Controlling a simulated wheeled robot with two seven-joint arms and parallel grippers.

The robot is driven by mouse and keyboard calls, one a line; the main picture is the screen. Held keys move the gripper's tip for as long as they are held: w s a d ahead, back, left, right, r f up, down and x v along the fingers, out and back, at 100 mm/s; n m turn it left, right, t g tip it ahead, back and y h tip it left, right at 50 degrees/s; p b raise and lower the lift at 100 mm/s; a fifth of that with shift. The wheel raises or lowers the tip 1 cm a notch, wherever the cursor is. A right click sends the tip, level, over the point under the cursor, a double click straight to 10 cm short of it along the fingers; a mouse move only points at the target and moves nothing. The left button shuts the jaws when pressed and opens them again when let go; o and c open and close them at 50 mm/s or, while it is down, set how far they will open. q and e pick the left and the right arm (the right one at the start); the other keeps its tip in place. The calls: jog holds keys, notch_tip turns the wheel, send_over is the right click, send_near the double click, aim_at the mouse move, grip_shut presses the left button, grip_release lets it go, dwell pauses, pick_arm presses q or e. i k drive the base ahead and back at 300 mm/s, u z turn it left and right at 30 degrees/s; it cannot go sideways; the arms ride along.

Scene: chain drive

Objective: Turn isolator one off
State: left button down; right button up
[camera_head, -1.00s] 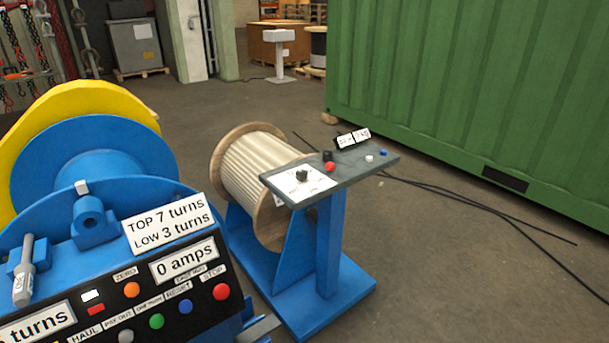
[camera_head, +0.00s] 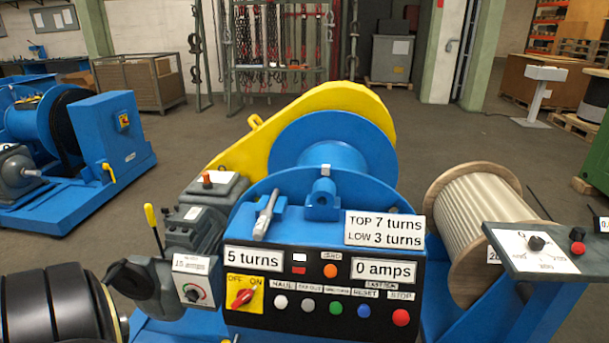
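A yellow isolator plate marked OFF and ON with a red rotary handle (camera_head: 243,297) sits at the left end of the winch's black control panel (camera_head: 300,318). The handle is tilted, its upper end leaning right toward the ON mark. A second yellow switch plate with a small red handle (camera_head: 123,120) is on the blue machine at the left; its setting is too small to read. I see no number on either isolator. Neither of my grippers is in view.
The panel displays read 5 turns (camera_head: 252,259) and 0 amps (camera_head: 382,270). Several push buttons, including a red stop button (camera_head: 401,317), line the panel. A grey dial box (camera_head: 193,292) and a yellow-tipped lever (camera_head: 152,222) stand left of it. A rope drum (camera_head: 478,222) is at the right.

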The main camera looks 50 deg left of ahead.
aim_at(244, 295)
jog(key=u, duration=2)
